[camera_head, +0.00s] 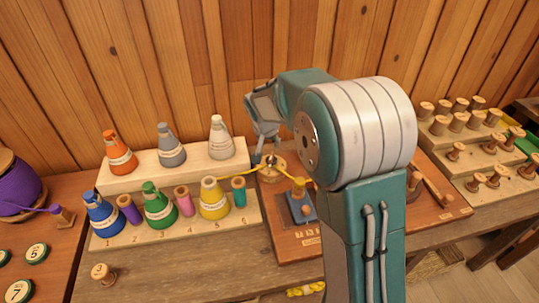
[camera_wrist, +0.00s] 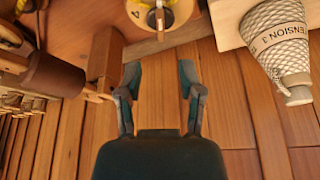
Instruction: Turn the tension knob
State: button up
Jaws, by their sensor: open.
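The tension knob appears to be the round, pale wooden dial (camera_head: 271,173) with a dark centre, on the brown board behind the blue block. Yellow thread runs by it. My gripper (camera_head: 264,132) is above the dial in the head view, pointing down. In the wrist view my gripper (camera_wrist: 160,72) has its two fingers wide apart with nothing between them, and the dial lies beyond the fingertips.
A stepped rack (camera_head: 168,168) of coloured thread cones stands left of the dial. A blue block (camera_head: 300,207) with a yellow-topped post stands in front of it. My arm hides part of the brown board (camera_head: 440,205). A spool rack (camera_head: 470,150) stands at right; the wooden wall is close behind.

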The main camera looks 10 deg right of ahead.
aim_at(271, 156)
jog(key=x, duration=0.8)
jog(key=shift+a+f, duration=0.25)
jog(key=shift+a, duration=0.05)
jog(key=shift+f, duration=0.15)
jog(key=shift+d, duration=0.25)
grip_shut()
